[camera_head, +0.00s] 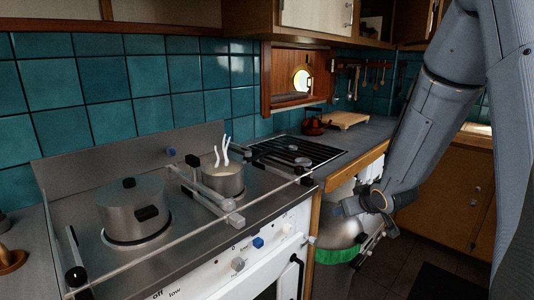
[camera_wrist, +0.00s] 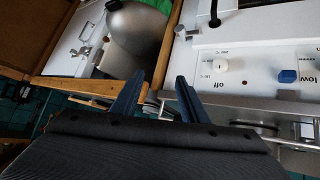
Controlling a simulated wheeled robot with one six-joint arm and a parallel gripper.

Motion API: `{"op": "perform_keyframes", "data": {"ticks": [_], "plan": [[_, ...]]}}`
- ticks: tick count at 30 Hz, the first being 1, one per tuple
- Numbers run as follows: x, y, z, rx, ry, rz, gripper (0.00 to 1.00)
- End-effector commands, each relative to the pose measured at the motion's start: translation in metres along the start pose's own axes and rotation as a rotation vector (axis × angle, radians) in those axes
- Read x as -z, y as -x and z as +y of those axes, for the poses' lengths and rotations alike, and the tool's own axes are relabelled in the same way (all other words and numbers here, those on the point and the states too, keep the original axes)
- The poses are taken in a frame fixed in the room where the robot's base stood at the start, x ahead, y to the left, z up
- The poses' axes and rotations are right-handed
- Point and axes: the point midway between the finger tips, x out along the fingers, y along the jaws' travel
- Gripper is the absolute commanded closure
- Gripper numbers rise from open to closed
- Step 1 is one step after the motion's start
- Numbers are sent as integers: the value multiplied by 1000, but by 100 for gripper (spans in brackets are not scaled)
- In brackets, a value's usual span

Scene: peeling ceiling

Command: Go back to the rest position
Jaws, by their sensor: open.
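My gripper (camera_wrist: 155,95) is open and empty in the wrist view. Its two dark fingers stand apart, with the edge between the stove and the neighbouring cabinet behind them. In the head view, my arm comes down from the upper right and its end (camera_head: 368,240) is low, in front of the cabinet right of the stove. The fingers are small and partly hard to make out there.
The stove (camera_head: 85,237) has a large lidded pot (camera_head: 135,212) and a small pot (camera_head: 222,180) behind a metal rail. A rounded metal container (camera_head: 340,225) with green at its base is close behind my gripper. A wooden board (camera_head: 345,119) lies on the far counter.

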Motion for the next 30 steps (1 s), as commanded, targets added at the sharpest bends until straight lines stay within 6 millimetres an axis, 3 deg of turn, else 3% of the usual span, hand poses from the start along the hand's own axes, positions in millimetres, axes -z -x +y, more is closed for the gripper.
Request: {"op": "perform_keyframes", "data": {"ticks": [5,9,15,20,30], "plan": [[-67,64,-30,-60,-90,-304,59],[-123,122,-67,-48,-166,-537,59],[-169,180,-109,2,-237,-742,59],[-180,196,-121,20,-254,-795,59],[-180,197,-121,20,-256,-798,59]]}}
